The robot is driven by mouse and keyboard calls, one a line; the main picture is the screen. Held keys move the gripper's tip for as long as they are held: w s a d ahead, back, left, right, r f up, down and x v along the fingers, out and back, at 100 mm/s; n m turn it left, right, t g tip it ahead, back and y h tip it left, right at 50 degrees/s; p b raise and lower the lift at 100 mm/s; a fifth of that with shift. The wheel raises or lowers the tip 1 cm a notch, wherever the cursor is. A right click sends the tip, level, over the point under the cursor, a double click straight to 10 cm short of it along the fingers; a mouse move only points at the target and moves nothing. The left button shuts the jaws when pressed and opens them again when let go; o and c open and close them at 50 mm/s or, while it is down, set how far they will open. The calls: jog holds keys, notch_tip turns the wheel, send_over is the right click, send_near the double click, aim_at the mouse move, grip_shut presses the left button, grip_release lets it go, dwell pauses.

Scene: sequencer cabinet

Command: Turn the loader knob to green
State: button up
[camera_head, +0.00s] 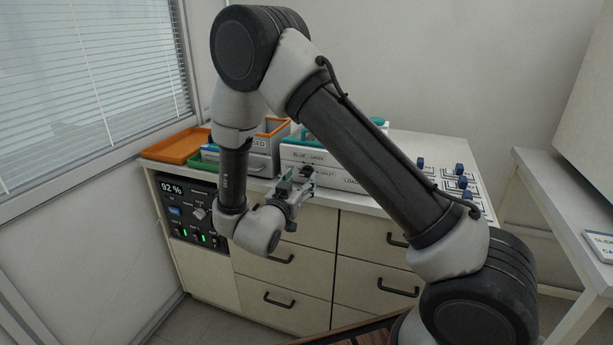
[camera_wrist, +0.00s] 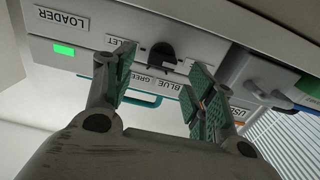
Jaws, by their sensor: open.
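The loader (camera_head: 300,150) is a pale box on the cabinet top, its labelled front facing me. In the wrist view, its front carries the black loader knob (camera_wrist: 161,56), a LOADER label (camera_wrist: 62,20) and a bright green patch (camera_wrist: 64,49). Labels with BLUE and VIOLET sit around the knob. I cannot tell which way the knob points.
A grey bin labelled USED (camera_head: 260,146) stands close left of the loader, with an orange tray (camera_head: 183,146) beyond. Several blue-handled pieces (camera_head: 462,183) stand at the right of the cabinet top. A dark panel reading 92 % (camera_head: 172,189) is at the cabinet's left front.

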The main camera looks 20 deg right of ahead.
aim_at(305, 174)
jog(key=shift+x, duration=2.05)
jog(key=c, duration=1)
